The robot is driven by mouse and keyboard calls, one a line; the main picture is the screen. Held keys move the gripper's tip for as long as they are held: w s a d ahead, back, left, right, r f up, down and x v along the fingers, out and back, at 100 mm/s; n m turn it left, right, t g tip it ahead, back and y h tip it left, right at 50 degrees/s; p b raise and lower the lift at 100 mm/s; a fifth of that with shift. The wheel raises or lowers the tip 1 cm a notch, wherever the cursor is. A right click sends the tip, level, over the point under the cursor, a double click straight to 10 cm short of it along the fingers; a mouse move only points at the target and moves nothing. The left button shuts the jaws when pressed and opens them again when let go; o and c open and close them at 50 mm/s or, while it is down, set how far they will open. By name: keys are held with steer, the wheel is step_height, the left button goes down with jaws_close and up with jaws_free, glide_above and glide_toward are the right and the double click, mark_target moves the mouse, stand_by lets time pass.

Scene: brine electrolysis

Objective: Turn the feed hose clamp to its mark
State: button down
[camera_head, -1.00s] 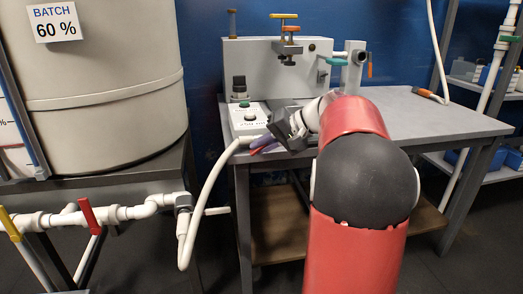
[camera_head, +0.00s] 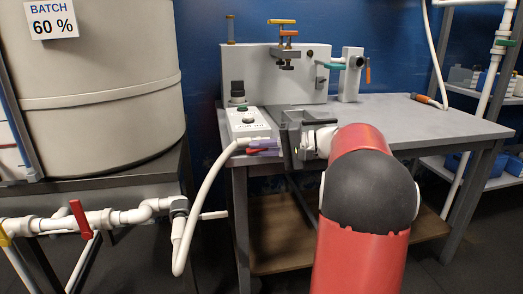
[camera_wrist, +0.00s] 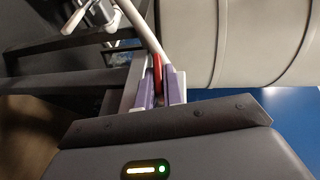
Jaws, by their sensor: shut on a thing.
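The feed hose (camera_head: 203,195) is a white hose that loops up from the pipe at lower left to the front of a small white box. A red clamp handle (camera_head: 253,152) shows at its upper end; it also shows in the wrist view (camera_wrist: 157,69). My gripper (camera_head: 264,146) is shut on this red handle, with its purple-padded fingers on either side. In the wrist view my gripper (camera_wrist: 158,88) has the hose (camera_wrist: 146,32) running away beyond the fingertips. The clamp's body is mostly hidden by the fingers, and I cannot make out a mark.
The white box (camera_head: 247,121) with buttons stands at the bench's left edge. A grey apparatus (camera_head: 262,75) with valves stands behind it. The large tank (camera_head: 105,100) and white piping with a red-handled valve (camera_head: 80,219) are at left.

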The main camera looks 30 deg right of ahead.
steer(key=c, duration=1.5)
jaws_free()
steer(key=shift+d, duration=0.1)
steer(key=v, duration=0.7)
steer(key=shift+s+d, duration=0.25)
steer(key=shift+a, duration=0.15)
